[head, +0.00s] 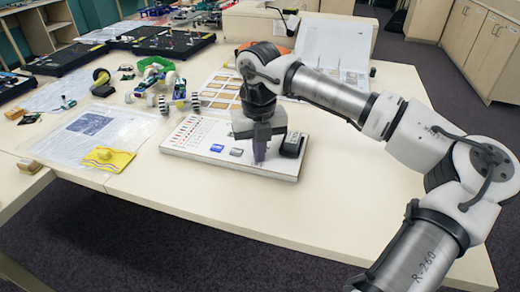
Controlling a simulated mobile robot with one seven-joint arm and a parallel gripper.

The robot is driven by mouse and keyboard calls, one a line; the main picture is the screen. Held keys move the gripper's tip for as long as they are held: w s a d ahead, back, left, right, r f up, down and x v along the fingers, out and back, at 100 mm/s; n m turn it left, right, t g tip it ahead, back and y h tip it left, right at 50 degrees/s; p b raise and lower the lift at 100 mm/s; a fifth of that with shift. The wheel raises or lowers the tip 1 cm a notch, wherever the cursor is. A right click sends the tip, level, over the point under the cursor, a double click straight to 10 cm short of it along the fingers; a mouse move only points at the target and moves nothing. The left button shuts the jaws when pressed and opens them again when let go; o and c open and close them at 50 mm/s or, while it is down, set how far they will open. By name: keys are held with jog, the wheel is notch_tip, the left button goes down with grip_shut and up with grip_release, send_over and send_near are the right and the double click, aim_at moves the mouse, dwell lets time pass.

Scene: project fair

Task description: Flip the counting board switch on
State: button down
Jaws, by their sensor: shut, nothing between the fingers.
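The counting board (188,147) is a white flat board near the front edge of the table, with rows of small coloured marks on its left part. On it I see a small blue part (217,148), a grey part (237,152) and a black block (291,145) at the right. I cannot tell from this view which one is the switch or how it is set. My gripper (259,160) points down over the board, between the grey part and the black block, with its fingers shut and empty. The fingers hide part of the board; I cannot tell whether they touch it.
A white display panel (340,45) stands behind my arm. Black trays (160,40) lie at the back left. The table front right (350,200) is clear.

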notch_tip(320, 180, up, 7)
jog(key=p, duration=0.3)
jog(key=shift+s, duration=0.3)
jog(key=shift+a+f, duration=0.1)
dwell(0.4)
